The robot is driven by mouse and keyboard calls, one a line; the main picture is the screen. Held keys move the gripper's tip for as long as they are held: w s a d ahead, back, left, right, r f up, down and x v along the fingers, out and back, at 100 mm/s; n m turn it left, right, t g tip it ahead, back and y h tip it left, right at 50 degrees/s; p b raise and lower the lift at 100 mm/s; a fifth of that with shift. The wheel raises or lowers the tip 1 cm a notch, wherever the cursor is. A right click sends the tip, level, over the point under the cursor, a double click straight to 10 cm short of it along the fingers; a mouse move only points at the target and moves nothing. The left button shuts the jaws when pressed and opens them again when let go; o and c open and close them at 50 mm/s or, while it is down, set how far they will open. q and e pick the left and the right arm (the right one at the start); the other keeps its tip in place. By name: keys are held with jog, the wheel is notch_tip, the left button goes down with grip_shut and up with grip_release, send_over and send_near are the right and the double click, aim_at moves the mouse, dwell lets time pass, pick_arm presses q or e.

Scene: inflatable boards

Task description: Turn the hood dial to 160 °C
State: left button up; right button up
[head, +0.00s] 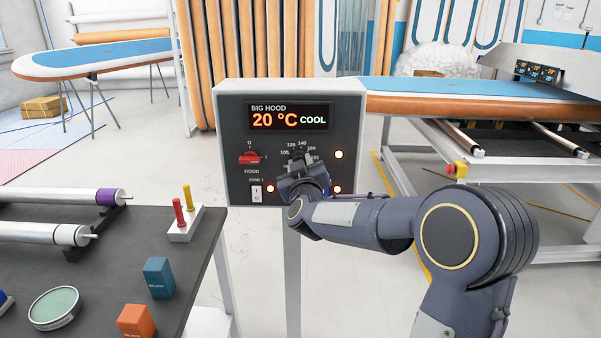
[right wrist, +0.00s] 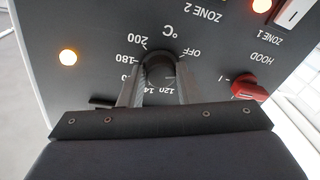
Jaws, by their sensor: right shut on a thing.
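The control box (head: 226,150) stands on a post, and its display (head: 290,117) reads BIG HOOD, 20 °C, COOL. The hood dial is almost fully hidden by my right gripper (head: 297,163) in the head view; printed marks such as 100, 120, 140, 160 and 180 show around it. In the right wrist view, which is upside down, the fingers of my right gripper (right wrist: 163,75) are shut on the dark dial (right wrist: 162,58), with OFF, 180 and 200 readable around it. The dial's pointer cannot be made out. My left gripper is not in view.
A dark table (head: 130,250) with rollers, blocks and a tin is at left.

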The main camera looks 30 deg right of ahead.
jog(key=m+h+b, duration=0.1)
jog(key=m+b, duration=0.3)
jog(key=m, duration=0.6)
jog(key=m+g+h+b, duration=0.1)
jog(key=m+b, duration=0.3)
jog(key=m, duration=0.6)
jog(key=m+g+h+b, duration=0.1)
jog(key=m+b, duration=0.4)
jog(key=m, duration=0.5)
jog(key=shift+w+a+f+h, duration=0.1)
jog(key=shift+w+a+h, duration=0.1)
jog(key=shift+a+h, duration=0.1)
jog(key=shift+m+g+b, duration=0.3)
jog(key=shift+m+b, duration=0.2)
jog(key=shift+m, duration=1.3)
jog(key=o, duration=1)
jog(key=shift+c, duration=0.2)
